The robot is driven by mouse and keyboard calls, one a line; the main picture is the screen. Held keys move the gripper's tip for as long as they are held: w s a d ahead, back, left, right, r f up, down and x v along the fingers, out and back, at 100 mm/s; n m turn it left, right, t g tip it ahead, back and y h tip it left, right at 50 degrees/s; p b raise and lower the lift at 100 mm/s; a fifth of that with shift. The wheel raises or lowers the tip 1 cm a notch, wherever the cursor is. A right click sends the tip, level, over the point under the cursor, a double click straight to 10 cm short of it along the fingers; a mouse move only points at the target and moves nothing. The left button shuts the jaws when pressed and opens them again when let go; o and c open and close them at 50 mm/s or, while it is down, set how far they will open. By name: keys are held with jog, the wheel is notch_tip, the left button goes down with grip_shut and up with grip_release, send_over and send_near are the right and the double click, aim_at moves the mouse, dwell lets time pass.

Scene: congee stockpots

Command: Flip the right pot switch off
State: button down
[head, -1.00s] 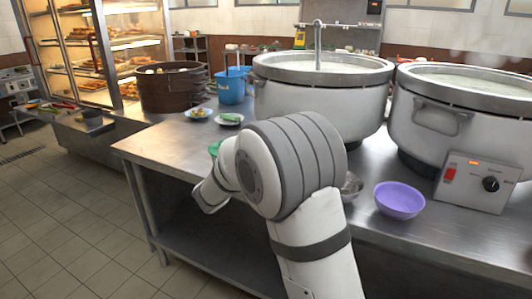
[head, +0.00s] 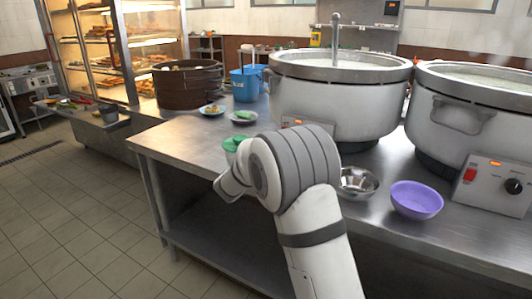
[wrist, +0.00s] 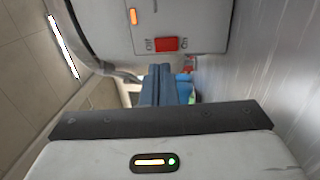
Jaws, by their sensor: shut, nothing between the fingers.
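The right pot (head: 468,110) stands at the right edge of the head view. Its tilted control panel (head: 492,198) has a red rocker switch (head: 470,175), a lit orange lamp (head: 496,163) and a black knob (head: 513,186). The switch's exact position is too small to tell. My gripper (wrist: 161,85) is shut and empty in the wrist view; my arm hides it in the head view. A red switch (wrist: 165,44) with Off and On markings and a lit orange lamp (wrist: 133,16) show beyond the fingertips. This panel appears to be the left pot's, and the fingers look apart from it.
The left pot (head: 335,100) stands behind my arm, its panel (head: 292,122) mostly hidden. A metal bowl (head: 356,182) and a purple bowl (head: 416,199) sit near the counter's front. A blue bucket (head: 246,84) and brown steamer (head: 188,86) stand farther left. Floor (head: 75,215) is clear at left.

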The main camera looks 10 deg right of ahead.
jog(key=x, duration=0.8)
